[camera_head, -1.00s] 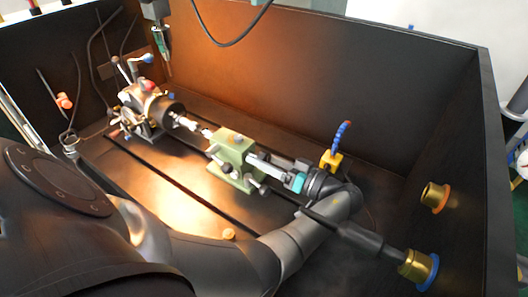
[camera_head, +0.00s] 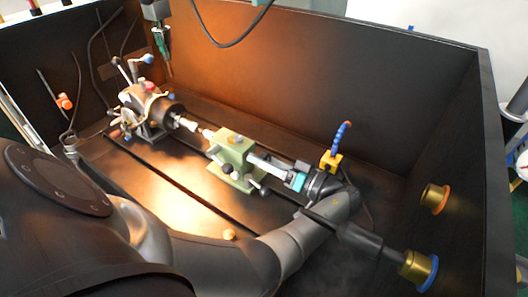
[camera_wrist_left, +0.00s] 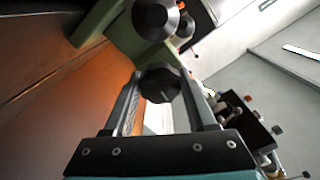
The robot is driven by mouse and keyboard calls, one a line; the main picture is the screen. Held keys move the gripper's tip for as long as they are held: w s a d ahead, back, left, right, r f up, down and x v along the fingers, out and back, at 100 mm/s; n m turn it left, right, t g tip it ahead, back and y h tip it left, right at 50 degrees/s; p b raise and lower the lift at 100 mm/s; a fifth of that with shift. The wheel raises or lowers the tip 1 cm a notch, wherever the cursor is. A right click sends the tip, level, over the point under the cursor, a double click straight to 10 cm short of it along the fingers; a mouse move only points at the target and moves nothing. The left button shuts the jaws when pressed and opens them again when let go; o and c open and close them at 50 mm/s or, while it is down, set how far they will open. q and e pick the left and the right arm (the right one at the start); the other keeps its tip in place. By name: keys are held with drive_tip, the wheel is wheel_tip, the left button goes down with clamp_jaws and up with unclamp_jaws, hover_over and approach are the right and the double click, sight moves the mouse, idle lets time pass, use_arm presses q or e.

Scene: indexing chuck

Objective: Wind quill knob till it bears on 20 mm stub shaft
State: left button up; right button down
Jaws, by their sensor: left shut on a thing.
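The green tailstock (camera_head: 232,152) stands mid-bench, with its quill tip (camera_head: 207,133) pointing left at the pale stub shaft (camera_head: 188,124) in the dark chuck (camera_head: 167,112). The tip and shaft lie close together; I cannot tell whether they touch. My left gripper (camera_head: 256,162) reaches the tailstock from the right. In the left wrist view my left gripper (camera_wrist_left: 162,92) is shut on the black quill knob (camera_wrist_left: 160,82), which sits between its fingertips. Its fingers hide the knob in the head view. My right gripper is not in view.
Another black knob (camera_wrist_left: 155,18) sits on the tailstock close beyond the gripped one. A yellow-based blue coolant hose (camera_head: 332,160) stands near my left wrist.

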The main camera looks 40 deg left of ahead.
use_arm(q)
drive_tip(key=m, duration=0.4)
drive_tip(key=shift+r+p, duration=0.1)
drive_tip(key=shift+p, duration=0.3)
drive_tip(key=m+p, duration=0.1)
drive_tip(key=m, duration=0.4)
drive_tip(key=shift+m+p, duration=0.3)
drive_tip(key=shift+m, duration=0.1)
drive_tip(key=m+p, duration=0.1)
drive_tip(key=m, duration=0.4)
drive_tip(key=shift+p, duration=0.3)
drive_tip(key=m+p, duration=0.1)
drive_tip(key=m, duration=0.7)
drive_tip(key=shift+m+p, duration=0.3)
drive_tip(key=shift+p, duration=0.05)
drive_tip(key=m, duration=0.3)
drive_tip(key=shift+m, duration=0.4)
drive_tip(key=m, duration=0.4)
drive_tip(key=shift+p, duration=0.3)
drive_tip(key=shift+s+f+m, duration=0.1)
drive_tip(key=shift+f+m, duration=0.1)
drive_tip(key=shift+m, duration=1.3)
